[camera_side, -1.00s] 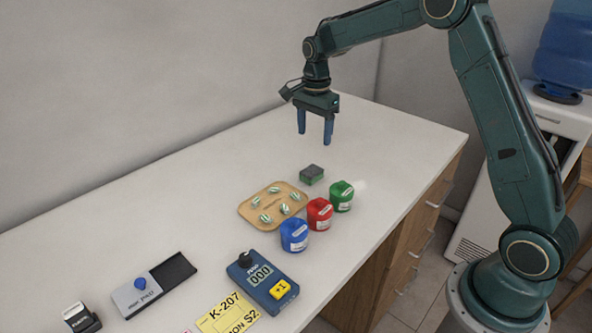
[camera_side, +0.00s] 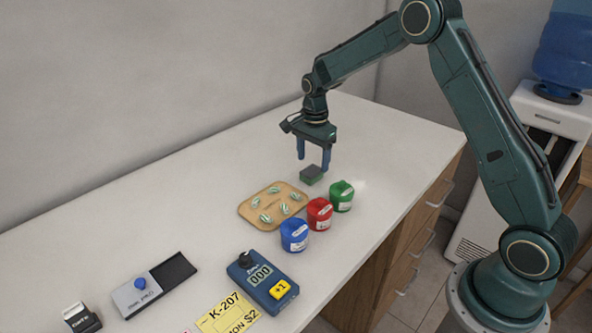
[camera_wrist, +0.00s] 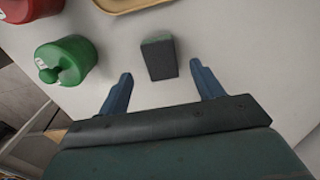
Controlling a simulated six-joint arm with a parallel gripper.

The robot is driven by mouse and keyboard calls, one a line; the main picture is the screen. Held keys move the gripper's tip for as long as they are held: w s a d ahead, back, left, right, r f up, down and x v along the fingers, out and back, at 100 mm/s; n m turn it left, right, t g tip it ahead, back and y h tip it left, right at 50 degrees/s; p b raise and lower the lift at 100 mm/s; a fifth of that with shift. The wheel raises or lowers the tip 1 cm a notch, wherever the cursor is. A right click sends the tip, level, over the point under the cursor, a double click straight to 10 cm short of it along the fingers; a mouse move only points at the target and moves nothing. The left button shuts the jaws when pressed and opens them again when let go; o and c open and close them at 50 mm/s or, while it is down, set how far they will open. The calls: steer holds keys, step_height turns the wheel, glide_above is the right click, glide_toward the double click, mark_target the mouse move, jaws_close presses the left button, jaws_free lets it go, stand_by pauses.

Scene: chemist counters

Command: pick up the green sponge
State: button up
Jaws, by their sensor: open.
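The green sponge (camera_side: 311,174) is a small block with a dark grey top and green sides. It lies on the white counter, behind the green jar. In the wrist view the sponge (camera_wrist: 159,57) shows its dark face and a green edge, ahead of and between the fingers. My gripper (camera_side: 313,167) is open and low over the counter, with its blue fingers close to the sponge in the side view. In the wrist view my gripper (camera_wrist: 160,88) has nothing between its fingertips. I cannot tell whether a finger touches the sponge.
The green jar (camera_side: 341,196), red jar (camera_side: 319,214) and blue jar (camera_side: 294,235) stand in a row near the front edge. A wooden tray (camera_side: 248,213) with several striped capsules lies left of the sponge. The counter behind is clear.

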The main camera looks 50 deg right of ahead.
mark_target(312, 170)
steer(key=shift+w+f, duration=0.1)
steer(key=shift+f, duration=2.05)
steer(key=c, duration=1)
steer(key=shift+r, duration=0.15)
steer(key=shift+c, duration=0.2)
step_height(312, 170, up, 20)
